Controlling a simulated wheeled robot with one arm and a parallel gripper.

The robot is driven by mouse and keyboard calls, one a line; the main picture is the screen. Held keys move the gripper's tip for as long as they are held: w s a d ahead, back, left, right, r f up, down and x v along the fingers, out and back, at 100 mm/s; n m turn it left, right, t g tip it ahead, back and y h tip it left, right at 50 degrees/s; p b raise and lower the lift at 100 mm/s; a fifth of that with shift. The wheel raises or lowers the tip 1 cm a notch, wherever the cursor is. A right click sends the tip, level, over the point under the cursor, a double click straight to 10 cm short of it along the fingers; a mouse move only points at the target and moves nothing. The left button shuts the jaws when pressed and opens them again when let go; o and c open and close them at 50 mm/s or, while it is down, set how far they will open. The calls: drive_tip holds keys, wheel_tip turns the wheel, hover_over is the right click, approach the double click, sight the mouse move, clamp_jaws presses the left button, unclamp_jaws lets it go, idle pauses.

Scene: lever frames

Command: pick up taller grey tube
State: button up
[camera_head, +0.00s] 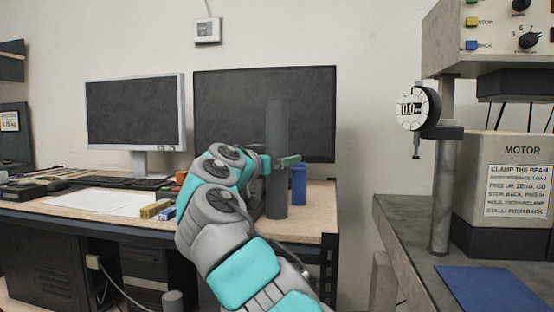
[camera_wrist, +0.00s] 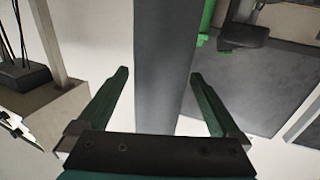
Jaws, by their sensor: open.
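The tall grey tube (camera_head: 278,125) stands upright near the right end of the desk, in front of the dark monitor. In the wrist view the tube (camera_wrist: 165,60) runs down between the two green fingers of my gripper (camera_wrist: 160,73). The fingers are open, one on each side of the tube, with a wider gap on the left than on the right. My arm hides part of the area left of the tube's base.
A shorter blue cylinder (camera_head: 299,186) stands just right of the tube. Two monitors (camera_head: 135,112) stand behind. Paper (camera_head: 105,203) and small blocks (camera_head: 156,210) lie to the left. A grey bench (camera_head: 400,225) with a test rig stands to the right, past a gap.

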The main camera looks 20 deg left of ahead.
drive_tip(key=shift+c, duration=0.4)
clamp_jaws()
idle(0.4)
